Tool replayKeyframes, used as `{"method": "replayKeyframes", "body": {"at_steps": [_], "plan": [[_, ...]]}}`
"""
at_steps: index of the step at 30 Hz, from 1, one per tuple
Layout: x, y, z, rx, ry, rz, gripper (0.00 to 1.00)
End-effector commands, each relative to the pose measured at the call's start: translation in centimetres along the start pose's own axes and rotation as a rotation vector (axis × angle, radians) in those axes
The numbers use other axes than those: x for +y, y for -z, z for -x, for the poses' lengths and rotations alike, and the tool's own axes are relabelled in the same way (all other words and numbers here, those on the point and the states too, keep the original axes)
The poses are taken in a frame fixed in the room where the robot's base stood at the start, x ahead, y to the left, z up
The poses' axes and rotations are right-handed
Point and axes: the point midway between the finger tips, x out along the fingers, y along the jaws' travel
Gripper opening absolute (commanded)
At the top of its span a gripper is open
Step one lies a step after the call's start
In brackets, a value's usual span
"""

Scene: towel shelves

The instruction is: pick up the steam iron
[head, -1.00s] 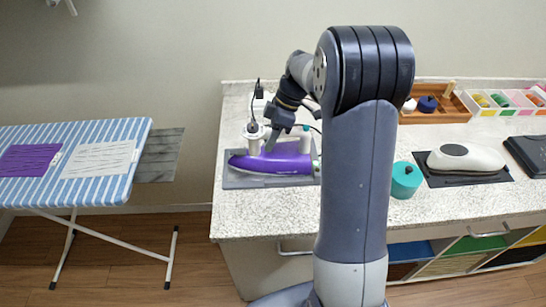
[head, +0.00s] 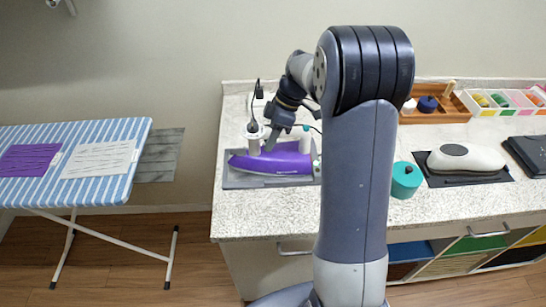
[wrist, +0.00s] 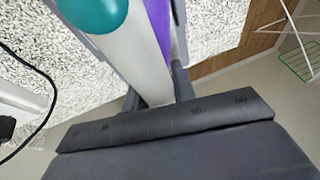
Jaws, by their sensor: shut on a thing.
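The purple and white steam iron (head: 275,163) rests on a grey mat (head: 240,182) at the left end of the counter in the head view, its pointed end to the left. My gripper (head: 268,147) reaches down onto its handle from above. In the wrist view the iron's white and purple body (wrist: 143,55) lies between the dark jaws, with a teal rounded part (wrist: 92,12) at the top. My gripper (wrist: 155,100) is shut on the iron.
A striped ironing board (head: 100,180) stands left of the counter (head: 250,222). Right of my arm are a teal round container (head: 405,180) and a white, grey-topped object (head: 465,159) on a dark mat. A wooden tray (head: 440,112) and divided bins (head: 505,101) stand at the back.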

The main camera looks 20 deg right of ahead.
Motion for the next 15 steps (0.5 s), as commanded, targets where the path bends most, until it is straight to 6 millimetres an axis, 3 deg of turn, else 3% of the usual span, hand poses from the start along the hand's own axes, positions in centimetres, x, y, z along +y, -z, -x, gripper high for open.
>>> {"method": "replayKeyframes", "body": {"at_steps": [15], "plan": [[-0.03, 0.33, 0.70, 0.002, -0.005, 0.002, 0.00]]}}
